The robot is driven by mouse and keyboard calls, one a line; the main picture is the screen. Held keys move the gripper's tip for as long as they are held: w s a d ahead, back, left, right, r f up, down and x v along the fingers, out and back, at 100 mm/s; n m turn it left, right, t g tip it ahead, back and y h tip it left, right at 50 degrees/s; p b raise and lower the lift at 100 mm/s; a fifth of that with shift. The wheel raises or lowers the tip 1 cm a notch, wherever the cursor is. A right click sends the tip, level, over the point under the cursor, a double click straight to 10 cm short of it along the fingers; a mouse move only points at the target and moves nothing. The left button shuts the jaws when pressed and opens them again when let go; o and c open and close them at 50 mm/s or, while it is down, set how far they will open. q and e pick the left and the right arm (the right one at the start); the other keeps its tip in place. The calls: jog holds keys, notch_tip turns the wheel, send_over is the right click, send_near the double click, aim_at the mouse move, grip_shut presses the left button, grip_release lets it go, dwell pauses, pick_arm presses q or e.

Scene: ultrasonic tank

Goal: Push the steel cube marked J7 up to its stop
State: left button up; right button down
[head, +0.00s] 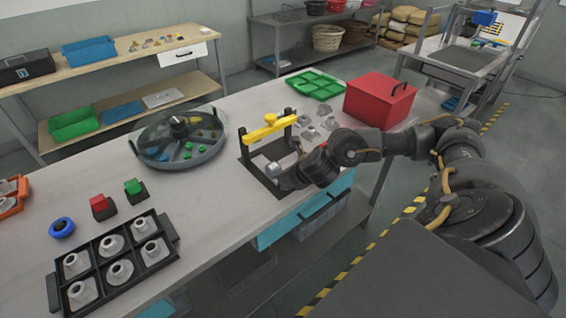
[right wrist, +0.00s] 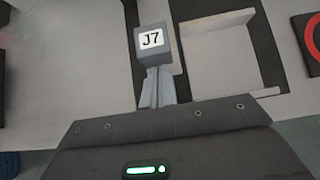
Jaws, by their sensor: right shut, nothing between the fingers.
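The steel cube marked J7 (right wrist: 153,45) shows its white label in the right wrist view. It is just beyond the tips of my right gripper (right wrist: 156,78), which is shut and empty. The fingertips look up against the cube's near face, but I cannot tell if they touch. In the head view the cube (head: 272,170) is a small grey block at the end of my right gripper (head: 280,178), on the dark-framed fixture (head: 246,160) with a yellow bar. I cannot make out the stop for certain. My left gripper is out of view.
A red box (head: 380,99) and a green tray (head: 315,84) stand behind the fixture. Several grey metal pieces (head: 309,133) lie just behind it. A round divided tray (head: 178,137) is to its left. A black rack (head: 114,262) with metal parts sits at front left.

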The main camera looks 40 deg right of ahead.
jog(key=w+b, duration=0.2)
jog(key=w, duration=0.7)
jog(key=shift+f, duration=0.1)
jog(key=shift+w+d, duration=0.1)
jog(key=shift+r, duration=0.25)
